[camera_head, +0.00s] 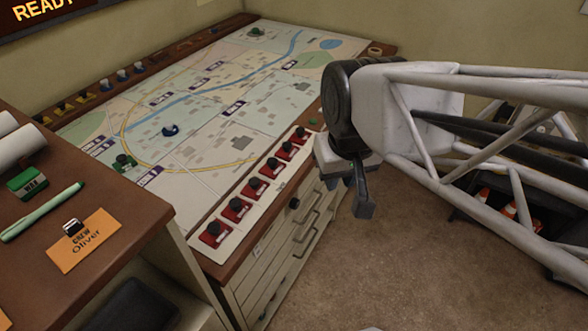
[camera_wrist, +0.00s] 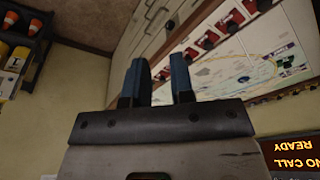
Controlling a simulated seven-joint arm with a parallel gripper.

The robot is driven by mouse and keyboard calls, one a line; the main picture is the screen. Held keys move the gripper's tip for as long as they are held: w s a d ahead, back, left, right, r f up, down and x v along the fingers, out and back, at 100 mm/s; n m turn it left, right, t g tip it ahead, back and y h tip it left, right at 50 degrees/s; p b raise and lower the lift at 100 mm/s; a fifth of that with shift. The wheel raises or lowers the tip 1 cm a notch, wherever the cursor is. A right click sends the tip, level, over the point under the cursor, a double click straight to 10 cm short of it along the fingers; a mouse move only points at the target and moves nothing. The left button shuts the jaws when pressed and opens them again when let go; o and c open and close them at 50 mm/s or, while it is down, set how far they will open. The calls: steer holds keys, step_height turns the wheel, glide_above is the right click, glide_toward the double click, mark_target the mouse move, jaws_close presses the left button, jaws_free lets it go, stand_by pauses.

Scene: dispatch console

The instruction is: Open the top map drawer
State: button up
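The map drawers are in the front of the cabinet under the map table. The top map drawer (camera_head: 281,243) looks closed, with a pull handle (camera_head: 307,227) on its front. The drawer fronts (camera_wrist: 141,32) also show in the wrist view, beyond my fingertips. My gripper (camera_head: 350,194) hangs in front of the cabinet's right end, to the right of the handles and apart from them. In the wrist view its two blue-grey fingers (camera_wrist: 160,78) stand apart with nothing between them. It is open and empty.
The map table (camera_head: 190,112) has a row of red switch plates (camera_head: 255,188) along its front edge, above the drawers. A dark knob (camera_head: 294,203) sits near the table edge. A brown desk (camera_head: 115,222) stands at left. The carpet (camera_head: 400,270) before the drawers is clear. A shelf with cones (camera_wrist: 20,50) stands nearby.

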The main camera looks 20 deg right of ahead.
steer(key=w+f+g+y, duration=0.4)
steer(key=w+f+y, duration=0.1)
steer(key=w+f, duration=0.55)
steer(key=m+t+y, duration=0.2)
steer(key=y, duration=0.7)
glide_above(312, 208)
steer(key=s+d, duration=0.2)
steer(key=s, duration=0.2)
step_height(312, 208, down, 23)
steer(key=d+f+m+t, duration=0.1)
steer(key=d+f+t, duration=0.1)
steer(key=f, duration=0.5)
steer(key=w+d+f+m+t, duration=0.1)
steer(key=d+f+m+t, duration=0.1)
steer(key=f, duration=0.5)
steer(key=shift+w+d+f+t+y, duration=0.3)
steer(key=shift+d+f+t, duration=0.1)
steer(key=shift+d+t, duration=0.35)
steer(key=shift+a, duration=0.15)
steer(key=shift+x, duration=3.75)
steer(key=shift+a, duration=0.1)
jaws_close()
